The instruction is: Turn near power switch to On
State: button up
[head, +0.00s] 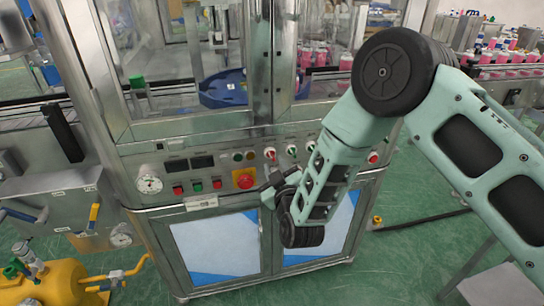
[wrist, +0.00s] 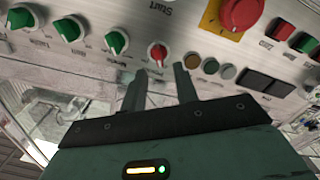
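The red power switch knob (head: 270,153) sits on the machine's grey control panel, left of a row of green knobs. In the wrist view, which shows the panel upside down, the red knob (wrist: 157,52) has a pale pointer line. My gripper (wrist: 160,71) is open, its two dark fingers apart and pointing at the panel. The knob lies just beyond the fingertips, between their lines; I cannot tell whether they touch it. In the head view my gripper (head: 272,184) is below the knob, partly hidden by my wrist.
Green knobs (wrist: 117,42) stand beside the red one. A red emergency stop on a yellow plate (head: 244,179) is close by the gripper. A yellow tank (head: 50,284) stands lower left.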

aim_at(271, 157)
jog(key=shift+x, duration=2.1)
jog(key=shift+c, duration=0.3)
grip_shut()
